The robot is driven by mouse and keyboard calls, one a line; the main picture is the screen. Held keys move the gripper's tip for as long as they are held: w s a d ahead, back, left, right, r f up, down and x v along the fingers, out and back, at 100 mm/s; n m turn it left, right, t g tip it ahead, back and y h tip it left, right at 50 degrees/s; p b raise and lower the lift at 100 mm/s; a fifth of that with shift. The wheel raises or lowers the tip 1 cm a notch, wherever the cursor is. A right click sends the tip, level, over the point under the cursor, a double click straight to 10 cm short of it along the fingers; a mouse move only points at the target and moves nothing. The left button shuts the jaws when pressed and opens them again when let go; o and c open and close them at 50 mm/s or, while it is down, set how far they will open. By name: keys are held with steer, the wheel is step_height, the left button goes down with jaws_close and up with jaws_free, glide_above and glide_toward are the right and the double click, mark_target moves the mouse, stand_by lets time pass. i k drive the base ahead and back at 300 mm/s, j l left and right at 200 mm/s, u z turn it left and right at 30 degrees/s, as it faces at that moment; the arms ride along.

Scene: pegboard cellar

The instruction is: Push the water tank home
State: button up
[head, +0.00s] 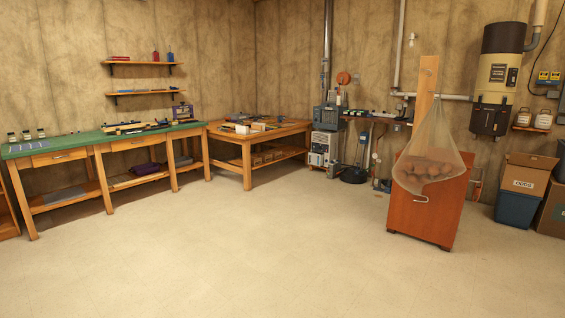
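No removable water tank can be made out for certain in the head view. A tall cream and black boiler-like unit (498,75) hangs on the right part of the back wall. A pale boxy machine (323,150) stands low near the back, with a grey-blue crate-like box (327,118) above it. They are too small to show whether either holds a water tank. My gripper is not in view.
A reddish-brown cabinet (425,213) stands at right, with a net sack (432,160) hanging at its post. A green-topped workbench (100,139) and wooden corner table (256,137) line the left and back. Cardboard boxes (523,178) stand far right. The middle floor is clear.

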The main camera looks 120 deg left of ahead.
mark_target(317, 158)
steer(key=u, duration=3.7)
steer(key=i+u, duration=0.1)
steer(key=i+j, duration=0.1)
steer(key=i, duration=4.95)
steer(key=i+j, duration=0.1)
steer(key=i, duration=4.95)
steer(key=l, duration=0.1)
